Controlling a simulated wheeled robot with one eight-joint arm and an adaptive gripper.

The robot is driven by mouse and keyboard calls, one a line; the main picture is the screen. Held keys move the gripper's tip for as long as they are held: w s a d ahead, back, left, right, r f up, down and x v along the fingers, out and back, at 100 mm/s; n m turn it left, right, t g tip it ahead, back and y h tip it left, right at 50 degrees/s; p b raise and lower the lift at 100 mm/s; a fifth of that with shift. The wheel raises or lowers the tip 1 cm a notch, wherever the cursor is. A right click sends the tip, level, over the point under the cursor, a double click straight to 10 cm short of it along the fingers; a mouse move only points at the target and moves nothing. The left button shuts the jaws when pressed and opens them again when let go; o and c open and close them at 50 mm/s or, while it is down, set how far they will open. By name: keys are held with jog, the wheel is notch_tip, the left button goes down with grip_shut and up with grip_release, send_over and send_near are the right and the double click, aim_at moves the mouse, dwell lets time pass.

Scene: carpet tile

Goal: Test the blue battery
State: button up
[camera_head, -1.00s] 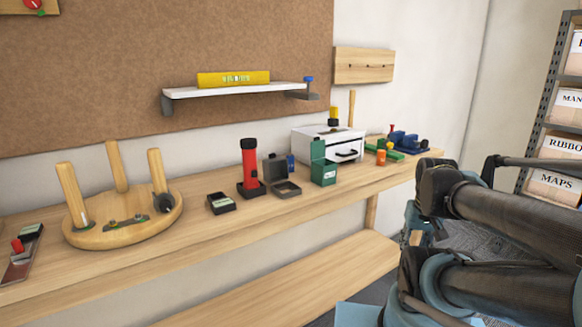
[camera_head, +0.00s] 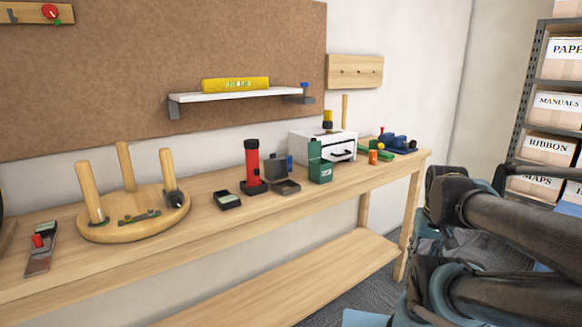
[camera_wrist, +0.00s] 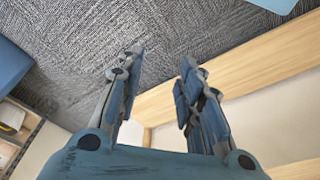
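A small blue upright object (camera_head: 290,163), likely the blue battery, stands on the workbench (camera_head: 240,235) behind an open dark box (camera_head: 286,187) and in front of the white drawer unit; it is partly hidden. A small black box with a pale green display (camera_head: 228,200) lies left of the red flashlight; I cannot tell whether it is the tester. An orange cylinder (camera_head: 373,157) stands right of the green box. My gripper (camera_wrist: 158,66) is open and empty in the wrist view, over grey carpet, away from the blue object. In the head view my arm is at the right.
On the bench are a round wooden base with pegs (camera_head: 130,226), a red flashlight (camera_head: 252,165), an open green box (camera_head: 320,168), a white drawer unit (camera_head: 322,145) and a blue tool (camera_head: 398,142). A wall shelf (camera_head: 235,95) hangs above. A rack (camera_head: 530,90) stands right.

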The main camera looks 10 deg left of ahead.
jog(key=shift+o, duration=1.2)
jog(key=shift+s+r, duration=0.25)
jog(key=shift+r, duration=0.05)
jog(key=w+a+r+n+t+y, duration=0.1)
jog(key=w+a+r+n+y, duration=0.4)
jog(key=w+a+r, duration=1.15)
jog(key=w+a+r+n, duration=0.2)
jog(key=w+a+r, duration=0.1)
jog(key=a, duration=0.3)
jog(key=w+a+r+n, duration=0.2)
jog(key=w+a+r, duration=0.1)
jog(key=a+r, duration=0.2)
jog(key=w+a+r+n, duration=0.2)
jog(key=w+a+r, duration=0.1)
jog(key=a, duration=0.5)
jog(key=shift+w+a+r+n+y, duration=0.15)
jog(key=shift+a+r+n, duration=0.05)
jog(key=shift+r, duration=0.25)
jog(key=shift+w+a+r+n+y, duration=0.15)
jog(key=shift+r+n, duration=0.05)
jog(key=shift+r, duration=0.2)
send_near(289, 157)
jog(key=x, duration=0.4)
jog(key=shift+w+d+f, duration=0.1)
jog(key=shift+d+f, duration=0.1)
jog(key=shift+a+x, duration=0.2)
jog(key=shift+x, duration=2.45)
jog(key=shift+w+r, duration=0.1)
jog(key=shift+r, duration=0.05)
